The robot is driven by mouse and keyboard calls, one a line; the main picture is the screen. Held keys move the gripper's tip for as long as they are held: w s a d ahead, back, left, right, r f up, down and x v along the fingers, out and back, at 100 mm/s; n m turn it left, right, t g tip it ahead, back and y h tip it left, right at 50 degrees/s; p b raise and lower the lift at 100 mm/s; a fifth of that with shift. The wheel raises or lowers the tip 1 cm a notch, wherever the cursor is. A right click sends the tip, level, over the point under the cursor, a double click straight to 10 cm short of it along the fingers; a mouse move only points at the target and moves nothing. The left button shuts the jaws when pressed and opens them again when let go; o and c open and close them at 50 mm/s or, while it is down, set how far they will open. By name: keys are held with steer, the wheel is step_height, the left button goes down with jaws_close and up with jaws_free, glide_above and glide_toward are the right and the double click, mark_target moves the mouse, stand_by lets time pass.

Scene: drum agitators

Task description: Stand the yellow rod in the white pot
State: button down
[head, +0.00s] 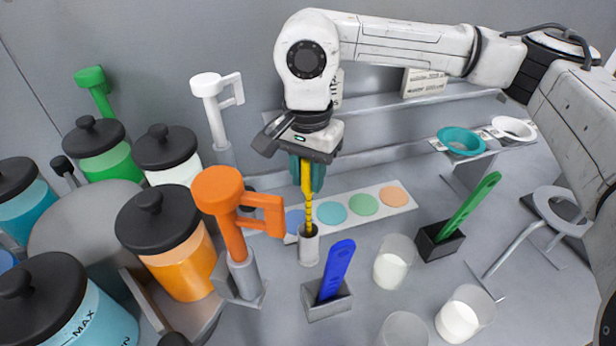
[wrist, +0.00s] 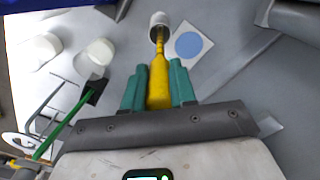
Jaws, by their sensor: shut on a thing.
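The yellow rod (head: 308,195) is upright in my gripper (head: 307,178), which is shut on its upper part with teal fingers. The rod's lower end is at the mouth of the white pot (head: 308,246) and appears to reach inside it; how deep is hidden. In the wrist view the yellow rod (wrist: 159,75) runs from between the fingers of my gripper (wrist: 159,84) to the white pot (wrist: 159,19), its tip at the pot's opening.
A blue paddle (head: 337,270) in a grey holder stands just right of the pot, an orange-handled tool (head: 232,215) to its left. A green paddle (head: 468,207) and clear cups with white contents (head: 393,262) stand right. A strip of coloured discs (head: 364,204) lies behind.

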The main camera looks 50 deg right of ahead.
steer(key=shift+f, duration=1.2)
steer(key=c, duration=0.9)
jaws_free()
steer(key=shift+r, duration=0.15)
steer(key=shift+r, duration=0.6)
step_height(320, 180, up, 11)
steer(key=b, duration=0.3)
steer(key=shift+f, duration=0.1)
